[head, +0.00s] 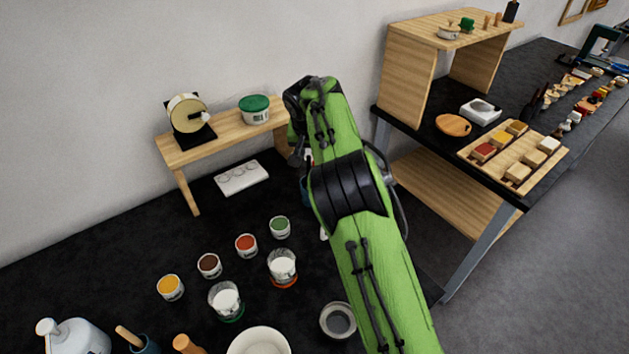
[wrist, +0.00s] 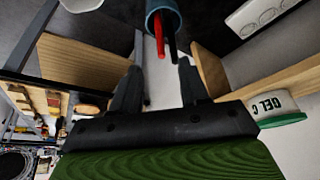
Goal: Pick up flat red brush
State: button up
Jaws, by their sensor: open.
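A red brush (wrist: 160,38), seen as a narrow red piece, sticks out of a blue cup (wrist: 165,12) at the top of the wrist view. A dark handle (wrist: 171,45) stands right beside it in the same cup. My gripper (wrist: 158,68) is open and empty, with its two black fingers apart. The brush tip lies just beyond the fingertips, between their lines. In the head view my green arm hides the brush and most of the cup; only a blue sliver (head: 304,190) of the cup shows.
A small wooden shelf (head: 225,138) carries a green-lidded tub (head: 255,109) close to the left of my arm. A white palette (head: 242,178) and several paint pots lie on the black table. A taller wooden shelf (head: 405,75) stands at the right.

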jog(key=x, duration=1.1)
jog(key=shift+w+f, duration=0.2)
jog(key=shift+c, duration=1)
grip_shut()
